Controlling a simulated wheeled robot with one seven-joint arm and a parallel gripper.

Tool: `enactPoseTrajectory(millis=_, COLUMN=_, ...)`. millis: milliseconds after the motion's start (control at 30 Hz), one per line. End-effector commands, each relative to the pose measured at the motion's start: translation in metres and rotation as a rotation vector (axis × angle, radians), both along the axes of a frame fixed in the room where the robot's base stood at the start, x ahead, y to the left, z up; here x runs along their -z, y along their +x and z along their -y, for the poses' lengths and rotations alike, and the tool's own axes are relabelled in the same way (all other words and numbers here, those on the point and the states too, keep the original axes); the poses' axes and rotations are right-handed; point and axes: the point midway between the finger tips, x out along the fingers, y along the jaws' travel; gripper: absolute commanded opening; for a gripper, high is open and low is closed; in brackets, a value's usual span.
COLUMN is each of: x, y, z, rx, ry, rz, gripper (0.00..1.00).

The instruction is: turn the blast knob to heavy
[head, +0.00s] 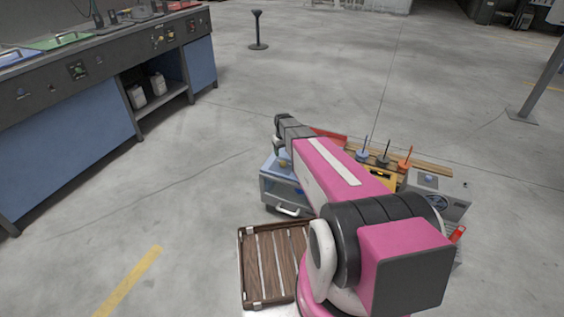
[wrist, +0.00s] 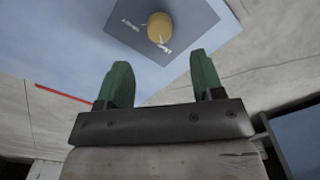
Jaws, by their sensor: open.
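A round yellow knob (wrist: 160,27) sits on a dark grey plate (wrist: 192,14) with small white lettering, too small to read, at the top of the wrist view. A white mark lies beside the knob. The plate is on a pale blue surface (wrist: 60,50). My gripper (wrist: 163,82) has two green fingers spread apart with nothing between them. The knob lies beyond the fingertips, and they appear apart from it.
A wooden slatted crate (head: 243,262) stands in front of the box. A grey unit (head: 445,190) and several coloured upright handles (head: 383,158) are right of my arm. A long blue bench (head: 70,150) with panel knobs is at left. Open concrete floor lies between.

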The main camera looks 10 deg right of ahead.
Motion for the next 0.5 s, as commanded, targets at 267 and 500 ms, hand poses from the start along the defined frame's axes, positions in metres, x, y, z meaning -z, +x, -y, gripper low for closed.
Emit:
enactPoseTrajectory(millis=267, x=0.05, y=0.001, z=0.0, rx=0.001, ry=0.0, rz=-0.002, gripper=0.61)
enactPoseTrajectory(millis=500, x=0.073, y=0.0, z=0.0, rx=0.001, ry=0.0, rz=-0.001, gripper=0.61)
